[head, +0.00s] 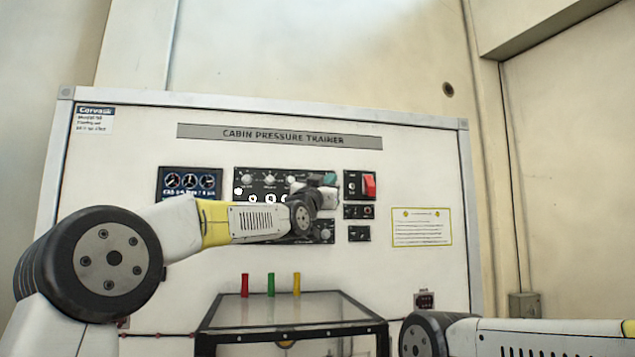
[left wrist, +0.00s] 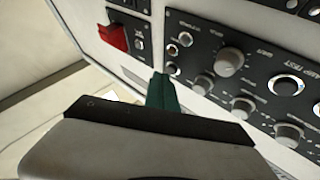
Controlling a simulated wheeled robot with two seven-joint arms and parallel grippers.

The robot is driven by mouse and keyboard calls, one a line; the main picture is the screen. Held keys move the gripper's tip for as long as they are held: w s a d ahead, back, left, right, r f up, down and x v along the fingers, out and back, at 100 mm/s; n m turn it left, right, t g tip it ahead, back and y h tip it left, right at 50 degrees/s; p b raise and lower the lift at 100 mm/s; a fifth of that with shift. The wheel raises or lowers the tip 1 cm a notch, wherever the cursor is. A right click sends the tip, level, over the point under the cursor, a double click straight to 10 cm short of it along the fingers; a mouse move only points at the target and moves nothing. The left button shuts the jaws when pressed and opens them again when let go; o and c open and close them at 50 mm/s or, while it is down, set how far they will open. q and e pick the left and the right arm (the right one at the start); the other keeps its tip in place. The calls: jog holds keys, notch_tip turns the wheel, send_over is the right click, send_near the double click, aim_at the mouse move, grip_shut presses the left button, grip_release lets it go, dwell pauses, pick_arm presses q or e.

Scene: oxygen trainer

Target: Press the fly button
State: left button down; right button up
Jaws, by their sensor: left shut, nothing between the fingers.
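The grey-lettered white trainer board (head: 420,150) carries a black control panel (head: 243,188) with knobs and small round buttons. The panel also fills much of the left wrist view (left wrist: 258,60). No label reading "fly" is legible, so I cannot tell which button it is. My left gripper (head: 330,179) is in front of the panel's right edge, fingers shut and empty. In the left wrist view its green fingertips (left wrist: 161,90) overlap the panel edge, close to a small round button (left wrist: 174,70). I cannot tell whether they touch. My right gripper is out of view.
A red guarded switch (head: 369,186) sits just right of my left gripper; it also shows in the left wrist view (left wrist: 112,36). A gauge display (head: 188,182) is left of the panel. A dark-framed case (head: 290,328) juts out below, with coloured upright tabs (head: 271,284) behind it.

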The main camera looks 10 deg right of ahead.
pick_arm(q)
jog(key=shift+w, duration=0.6)
dwell(0.9)
jog(key=shift+s, duration=0.15)
jog(key=shift+s+f, duration=0.1)
jog(key=shift+s, duration=0.55)
jog(key=s, duration=0.5)
dwell(1.0)
